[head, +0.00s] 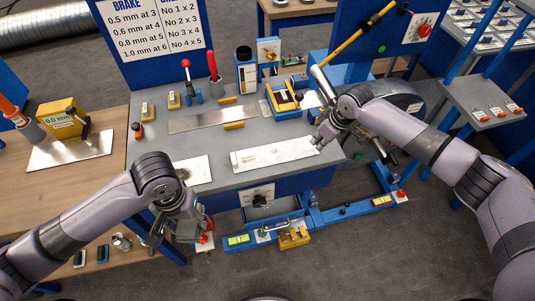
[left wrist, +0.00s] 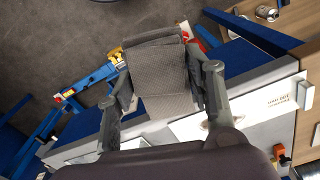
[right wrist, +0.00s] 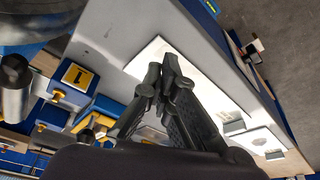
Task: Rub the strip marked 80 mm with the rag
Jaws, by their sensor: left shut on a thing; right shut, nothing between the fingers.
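The rag (left wrist: 158,62) is a folded dark grey cloth in the left wrist view. My left gripper (left wrist: 165,85) is shut on it, holding it in front of the bench's front edge, beyond the near metal strip. My right gripper (right wrist: 160,82) is shut and empty over the longer strip's right end.
The grey bench (head: 225,178) holds another bare sheet (head: 212,117) behind, small yellow blocks and tools. A wooden table (head: 100,195) stands left with a metal sheet on it. A blue beam (head: 330,215) with yellow-green inserts runs low in front of the bench.

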